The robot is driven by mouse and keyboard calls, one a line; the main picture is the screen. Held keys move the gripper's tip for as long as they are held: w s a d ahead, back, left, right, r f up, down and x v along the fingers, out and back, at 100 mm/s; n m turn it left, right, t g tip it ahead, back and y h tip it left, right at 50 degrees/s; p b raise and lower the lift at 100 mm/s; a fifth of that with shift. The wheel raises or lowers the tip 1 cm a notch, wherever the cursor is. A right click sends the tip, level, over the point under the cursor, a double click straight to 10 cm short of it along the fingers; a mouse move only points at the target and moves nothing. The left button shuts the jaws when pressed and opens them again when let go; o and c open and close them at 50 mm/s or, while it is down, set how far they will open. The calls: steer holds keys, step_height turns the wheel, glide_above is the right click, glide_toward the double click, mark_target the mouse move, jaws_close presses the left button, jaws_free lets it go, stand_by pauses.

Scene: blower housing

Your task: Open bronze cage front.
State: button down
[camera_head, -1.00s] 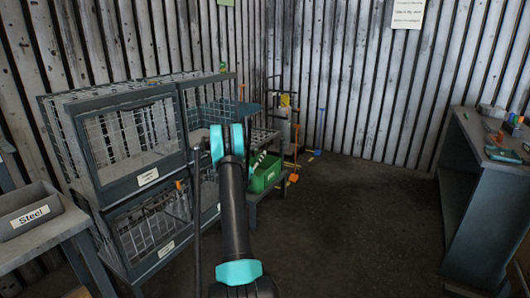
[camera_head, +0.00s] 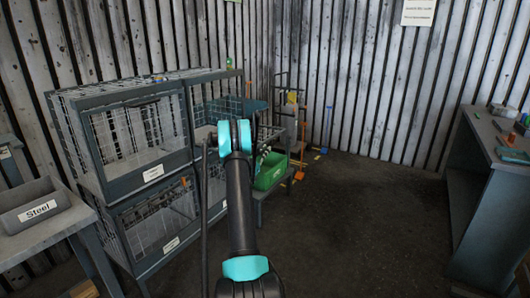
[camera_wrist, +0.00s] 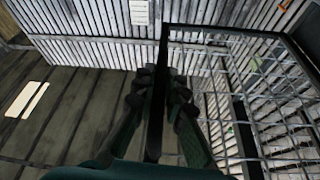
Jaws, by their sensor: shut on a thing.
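My gripper (camera_wrist: 158,85) shows in the wrist view with its two dark fingers closed on either side of a dark upright bar (camera_wrist: 155,145). The bar is one edge of a framed wire-mesh panel, the cage front (camera_wrist: 250,80), which stretches to the right. In the head view my arm hides my gripper. Stacked wire cages stand at the left, with an upper cage (camera_head: 135,182) and a lower cage (camera_head: 150,262) bearing white labels too small to read. I cannot tell from the labels which is bronze. A thin dark upright line (camera_head: 205,230) stands beside my arm.
A grey bin marked Steel (camera_head: 38,208) sits on a bench at the left. A green bin (camera_head: 270,172) is behind my arm. A dark workbench (camera_head: 490,200) with small items stands at the right. The floor (camera_head: 350,220) between is clear.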

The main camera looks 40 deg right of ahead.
mark_target(265, 141)
steer(key=shift+s+r+n+t, duration=0.1)
steer(key=shift+r+n+t, duration=0.3)
steer(key=shift+r+n, duration=0.6)
steer(key=shift+s+r+n+t, duration=0.1)
steer(key=shift+r+n+t, duration=0.35)
steer(key=shift+r, duration=1.05)
steer(key=shift+y, duration=0.3)
steer(key=c, duration=1.6)
jaws_free()
steer(key=shift+o, duration=0.2)
steer(key=v, duration=1.2)
steer(key=shift+w+f, duration=0.1)
